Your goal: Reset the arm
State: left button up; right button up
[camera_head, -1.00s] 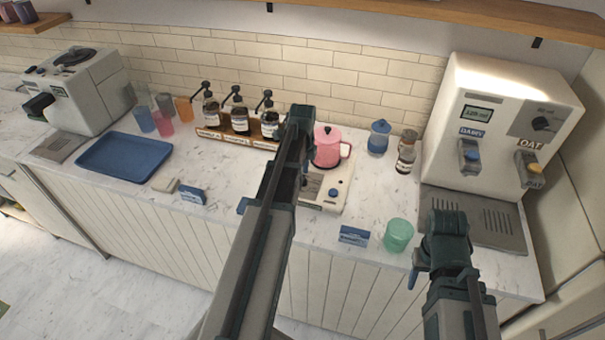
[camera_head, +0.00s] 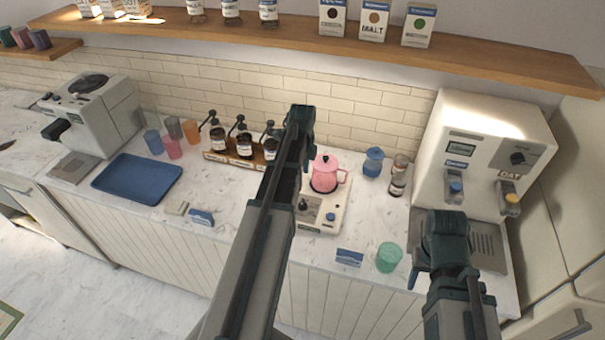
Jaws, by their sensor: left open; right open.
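My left arm rises through the middle of the head view, and its dark gripper end (camera_head: 300,125) is in front of the syrup rack and the tiled wall. Its fingertips are hard to make out, and I see nothing held in it. My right arm comes up at the lower right, with its dark gripper end (camera_head: 432,262) above the counter in front of the milk dispenser, right of a green cup (camera_head: 389,257). I see nothing held there either. A pink kettle (camera_head: 324,174) stands on a white hot plate (camera_head: 327,214), just right of my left arm.
A blue tray (camera_head: 137,179), several cups and a grinder-like machine (camera_head: 97,112) are on the left. Syrup bottles stand in a wooden rack (camera_head: 232,160). The milk dispenser (camera_head: 480,150) is at right. A wooden shelf (camera_head: 300,38) runs above. Small signs (camera_head: 349,257) stand near the counter's front edge.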

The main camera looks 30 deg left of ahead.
dwell(0.5)
pick_arm(q)
jog(key=s+d+f+n+b, duration=0.4)
jog(key=s+d, duration=0.1)
jog(key=d, duration=0.5)
jog(key=s+d+f+n+b, duration=0.3)
jog(key=s+d, duration=0.3)
jog(key=d, duration=0.5)
jog(key=s+d+f+n+y+b, duration=0.1)
jog(key=s+d+f+n+b, duration=0.3)
jog(key=d, duration=0.6)
jog(key=shift+s+d+f+n+b, duration=0.35)
jog(key=shift+s+b, duration=0.15)
jog(key=shift+s, duration=0.7)
